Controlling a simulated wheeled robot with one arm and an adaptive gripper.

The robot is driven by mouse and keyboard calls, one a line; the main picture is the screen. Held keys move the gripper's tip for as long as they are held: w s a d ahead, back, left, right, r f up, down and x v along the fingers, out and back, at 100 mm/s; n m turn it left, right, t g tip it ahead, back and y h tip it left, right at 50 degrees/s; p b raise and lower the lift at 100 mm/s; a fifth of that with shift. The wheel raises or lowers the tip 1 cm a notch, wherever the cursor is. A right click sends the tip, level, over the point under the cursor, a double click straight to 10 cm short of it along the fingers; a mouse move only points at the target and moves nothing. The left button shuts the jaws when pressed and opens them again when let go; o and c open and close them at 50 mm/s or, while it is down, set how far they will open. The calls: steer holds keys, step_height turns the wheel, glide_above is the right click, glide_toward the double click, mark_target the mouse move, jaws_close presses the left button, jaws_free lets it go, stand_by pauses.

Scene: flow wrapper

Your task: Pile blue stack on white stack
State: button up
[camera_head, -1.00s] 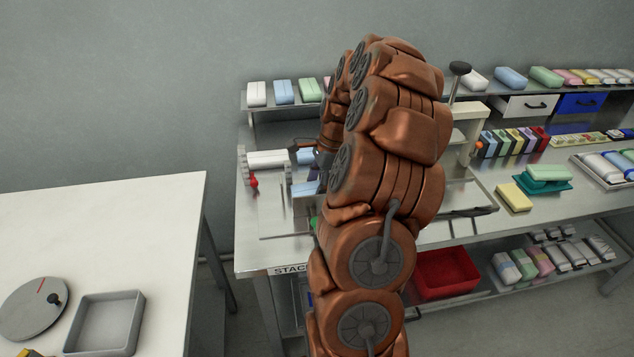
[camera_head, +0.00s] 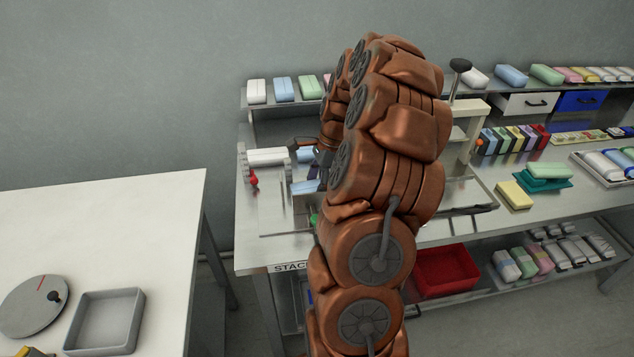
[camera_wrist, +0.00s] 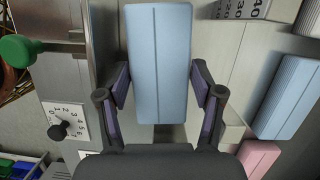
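A blue stack (camera_wrist: 160,65) lies lengthwise between my two fingers in the wrist view, with a lengthwise seam. My gripper (camera_wrist: 160,92) has a purple-grey pad close along each side of it; I cannot tell whether both press on it. In the head view my gripper (camera_head: 312,153) is partly hidden behind my copper arm, above the steel bench. A white stack (camera_head: 268,157) lies just left of it at the back of the bench. A blue piece (camera_head: 304,187) shows below my gripper, partly hidden.
A shelf (camera_head: 262,106) behind holds white, blue and green stacks. A red-knobbed fixture (camera_head: 253,181) stands at the bench's left end. The wrist view shows a dial (camera_wrist: 64,126), a green knob (camera_wrist: 18,50), another blue stack (camera_wrist: 285,97) and a pink one (camera_wrist: 260,157).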

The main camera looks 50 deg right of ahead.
steer(key=o, duration=0.4)
steer(key=shift+c, duration=0.2)
step_height(320, 180, up, 10)
stand_by(0.4)
steer(key=shift+w, duration=0.1)
